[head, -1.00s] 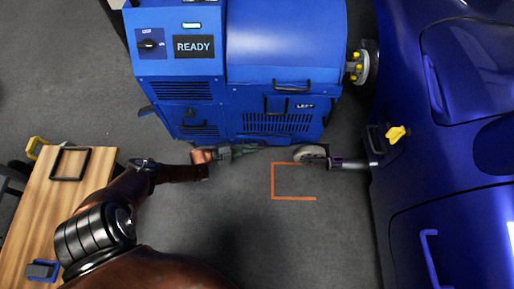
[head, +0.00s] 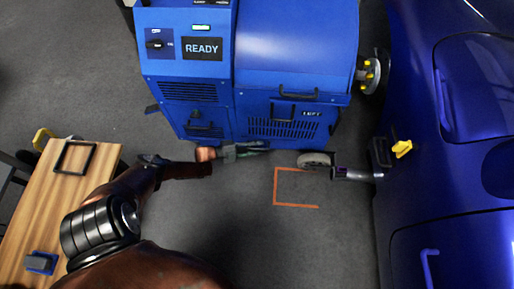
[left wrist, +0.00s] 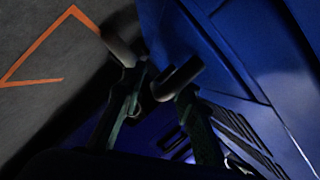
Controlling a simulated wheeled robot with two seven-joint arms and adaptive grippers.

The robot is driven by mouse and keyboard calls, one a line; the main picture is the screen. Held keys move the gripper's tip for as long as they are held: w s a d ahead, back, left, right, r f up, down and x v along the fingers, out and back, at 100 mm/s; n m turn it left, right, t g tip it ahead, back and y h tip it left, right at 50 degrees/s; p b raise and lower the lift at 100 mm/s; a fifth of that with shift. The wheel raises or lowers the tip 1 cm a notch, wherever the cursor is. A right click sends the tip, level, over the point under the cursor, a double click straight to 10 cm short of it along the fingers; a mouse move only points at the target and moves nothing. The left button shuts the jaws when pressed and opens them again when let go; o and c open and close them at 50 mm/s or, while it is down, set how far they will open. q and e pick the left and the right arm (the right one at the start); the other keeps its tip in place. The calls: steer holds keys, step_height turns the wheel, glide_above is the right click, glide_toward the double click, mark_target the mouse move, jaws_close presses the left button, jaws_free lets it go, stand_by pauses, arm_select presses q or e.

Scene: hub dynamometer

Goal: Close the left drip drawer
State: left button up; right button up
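The blue dynamometer cabinet (head: 235,108) stands at top centre in the head view. I cannot tell from above how far the drip drawer (head: 283,129) stands out. My left gripper (head: 245,149) is low at the foot of the cabinet's front, pointing right along it. In the left wrist view its two dark fingers (left wrist: 153,68) are apart with nothing clearly between them, beside the blue vented panel (left wrist: 225,95). Contact with the panel cannot be told.
A blue car (head: 440,180) fills the right side, with a yellow piece (head: 402,149) on it. A round grey part (head: 314,159) lies right of my gripper, near an orange floor mark (head: 276,188). A wooden table (head: 50,205) is at left. The floor in front is clear.

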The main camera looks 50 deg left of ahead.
arm_select(q)
steer(key=v, duration=1.2)
steer(key=shift+a, duration=0.1)
